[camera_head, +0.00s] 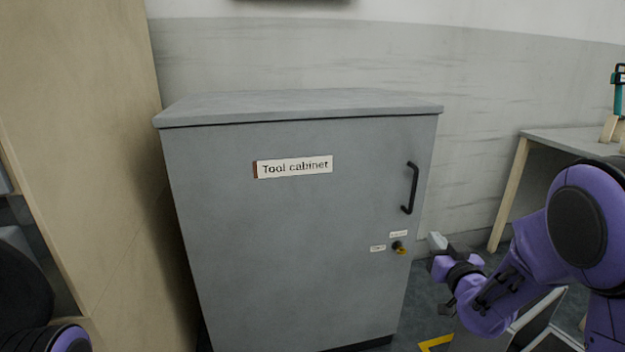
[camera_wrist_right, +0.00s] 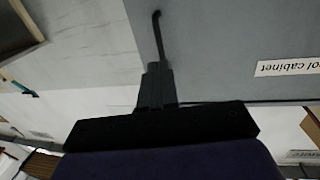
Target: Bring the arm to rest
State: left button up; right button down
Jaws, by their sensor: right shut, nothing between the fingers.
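My right arm comes in from the right in the head view, bent at the elbow. My right gripper (camera_head: 437,242) is shut and empty, just right of the grey tool cabinet (camera_head: 290,230) and its lock. In the right wrist view my right gripper (camera_wrist_right: 155,85) shows as dark fingers close together. The cabinet door is closed. Its black handle (camera_head: 412,188) is above and left of the gripper in the head view, and the handle (camera_wrist_right: 158,35) also shows beyond the fingertips in the wrist view. Only a part of my left arm shows at the lower left; its gripper is out of view.
A lock (camera_head: 398,246) with a yellow part sits below the handle. A table (camera_head: 570,139) stands at the right by the wall. A tan panel (camera_head: 85,150) stands left of the cabinet. Yellow floor marking (camera_head: 435,343) shows below the gripper.

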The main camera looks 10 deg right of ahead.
jog(key=s+a+f+m+g+h, duration=0.1)
jog(key=s+f+m+g, duration=0.1)
jog(key=s+f, duration=0.35)
jog(key=s+a+f+m+g, duration=0.1)
jog(key=s+a+f+g, duration=0.15)
jog(key=f, duration=0.65)
jog(key=s+f+m+g+h, duration=0.1)
jog(key=s+f+m+g, duration=0.15)
jog(key=f, duration=0.45)
jog(key=s+a+f+g, duration=0.25)
jog(key=s+f, duration=0.35)
jog(key=s, duration=0.3)
jog(key=s+a+f+g+y, duration=0.1)
jog(key=s+f+g, duration=0.2)
jog(key=s+f, duration=0.35)
jog(key=s+a+f+g, duration=0.2)
jog(key=s+f, duration=0.2)
jog(key=s, duration=0.6)
notch_tip(320, 180, up, 21)
jog(key=p, duration=2.1)
jog(key=shift+w+r, duration=0.15)
jog(key=shift+w, duration=0.15)
jog(key=shift+n, duration=0.25)
